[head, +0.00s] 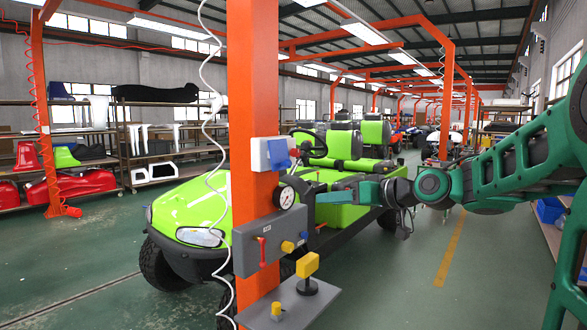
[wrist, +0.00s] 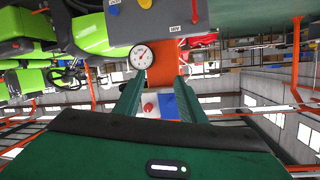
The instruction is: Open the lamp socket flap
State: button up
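The lamp socket is a pale box (head: 261,155) on the orange post, with a blue flap (head: 279,153) at its right side. The flap looks down over the socket, but its exact angle is hard to tell. In the wrist view, which is upside down, the blue flap (wrist: 167,104) shows between my fingers, beside a red round part (wrist: 150,108). My gripper (head: 319,197) is right of and lower than the flap in the head view, about level with the gauge, and apart from the flap. In the wrist view my gripper (wrist: 159,79) has its fingers spread, with nothing held.
A round gauge (head: 284,197) sits on the post just below the socket, above a grey control box (head: 262,243) with a red lever and knobs. A shelf (head: 300,305) with yellow parts juts out lower down. A white coiled cable hangs left of the post; a green cart (head: 190,208) stands behind.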

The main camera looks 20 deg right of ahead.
aim_at(291, 163)
notch_tip(291, 163, up, 8)
jog(key=w+a+f+n+t+y, duration=0.1)
jog(key=w+a+t+y, duration=0.1)
jog(key=y, duration=0.1)
jog(key=x, duration=1)
jog(key=shift+w+d+r, duration=0.1)
jog(key=shift+w+r, duration=0.15)
jog(key=shift+w, duration=0.25)
grip_shut()
